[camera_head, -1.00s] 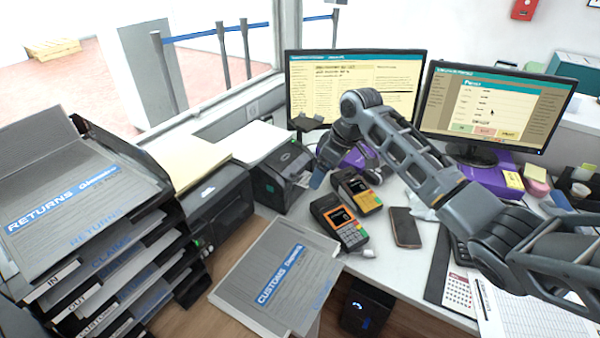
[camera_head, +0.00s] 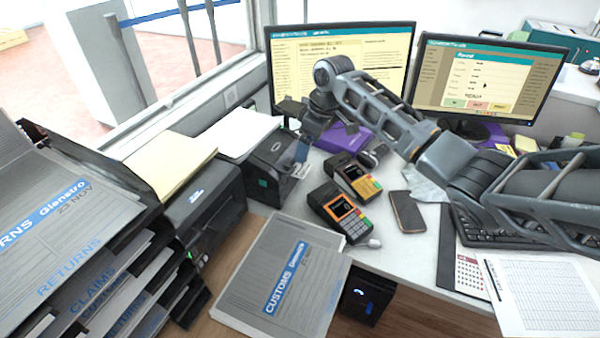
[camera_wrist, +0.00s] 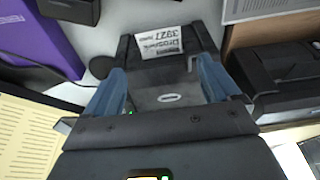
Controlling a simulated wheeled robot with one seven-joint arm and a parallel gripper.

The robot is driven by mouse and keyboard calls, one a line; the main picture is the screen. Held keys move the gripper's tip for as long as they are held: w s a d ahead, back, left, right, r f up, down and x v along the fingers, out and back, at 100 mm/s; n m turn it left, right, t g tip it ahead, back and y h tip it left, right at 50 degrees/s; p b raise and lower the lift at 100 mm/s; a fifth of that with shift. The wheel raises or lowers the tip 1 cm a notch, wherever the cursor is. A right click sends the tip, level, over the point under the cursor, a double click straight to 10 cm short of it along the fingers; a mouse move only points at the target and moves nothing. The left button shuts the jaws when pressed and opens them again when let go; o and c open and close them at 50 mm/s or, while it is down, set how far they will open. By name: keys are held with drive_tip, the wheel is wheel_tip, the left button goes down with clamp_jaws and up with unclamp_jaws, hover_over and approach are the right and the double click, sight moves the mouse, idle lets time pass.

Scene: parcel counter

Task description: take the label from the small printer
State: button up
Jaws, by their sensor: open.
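The small black printer (camera_head: 268,172) stands on the counter beside the window ledge. A white label (camera_wrist: 158,42) with printed text sticks out of it; the label also shows in the head view (camera_head: 301,170). In the wrist view the printer (camera_wrist: 170,97) lies beyond my gripper (camera_wrist: 164,72). Its two blue fingers are spread apart, with the printer and label showing between them. Nothing is held. In the head view my gripper (camera_head: 302,147) hangs just above the printer's label side, partly hidden by my arm.
A larger black printer (camera_head: 205,205) stands to the left with paper on top. Two card terminals (camera_head: 340,211) and a phone (camera_head: 407,211) lie to the right. A purple box (camera_head: 343,138) and two monitors (camera_head: 340,70) stand behind. Stacked trays (camera_head: 110,255) fill the left.

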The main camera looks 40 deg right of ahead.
sight(303, 170)
drive_tip(key=b+x, duration=0.2)
drive_tip(key=x, duration=0.1)
drive_tip(key=s+b+x, duration=0.1)
drive_tip(key=b+x, duration=0.1)
drive_tip(key=shift+d+f, duration=0.2)
drive_tip(key=shift+b+x, duration=0.55)
drive_tip(key=shift+x, duration=0.9)
drive_tip(key=shift+w, duration=0.1)
drive_tip(key=shift+c, duration=0.4)
drive_tip(key=c, duration=0.4)
drive_tip(key=shift+c, duration=0.2)
